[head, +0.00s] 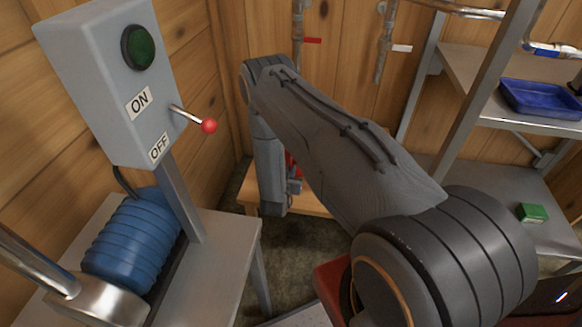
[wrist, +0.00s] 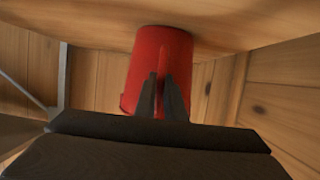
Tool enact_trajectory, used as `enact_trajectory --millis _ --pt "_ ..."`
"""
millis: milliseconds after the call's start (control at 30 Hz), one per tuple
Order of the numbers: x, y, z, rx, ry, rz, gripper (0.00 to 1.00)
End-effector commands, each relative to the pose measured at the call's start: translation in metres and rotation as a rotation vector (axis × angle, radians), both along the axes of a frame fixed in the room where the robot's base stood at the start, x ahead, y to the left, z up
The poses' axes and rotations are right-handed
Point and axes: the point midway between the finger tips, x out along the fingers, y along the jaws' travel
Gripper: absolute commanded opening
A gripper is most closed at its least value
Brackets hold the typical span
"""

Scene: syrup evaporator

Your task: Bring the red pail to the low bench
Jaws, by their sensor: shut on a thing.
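The red pail (wrist: 160,60) fills the middle of the wrist view, with my gripper (wrist: 161,82) shut on its near side. The pail's far end meets the pale wood of the low bench (wrist: 90,25) in that view; I cannot tell whether it rests on it or hangs just above. In the head view the low bench (head: 314,202) stands in the back corner, partly behind my arm. Only a sliver of the red pail (head: 291,160) shows there. My arm hides most of it, and the fingertips.
A grey switch box (head: 90,70) with a red-tipped lever (head: 208,126) stands at left, above a blue ribbed motor (head: 135,240) on a grey table (head: 225,240). At right, metal shelves hold a blue tray (head: 541,98) and a green block (head: 533,212). Pipes run along the back wall.

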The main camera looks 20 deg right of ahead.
Motion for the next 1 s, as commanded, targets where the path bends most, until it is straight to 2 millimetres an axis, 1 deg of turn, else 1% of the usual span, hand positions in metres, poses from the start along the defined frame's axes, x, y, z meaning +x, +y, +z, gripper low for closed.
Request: enact_trajectory --millis 33,1000 --pt "-0.005 0.001 -0.001 0.001 0.005 0.0 0.0" --pt "-0.05 0.021 -0.001 0.001 0.004 0.001 0.0"
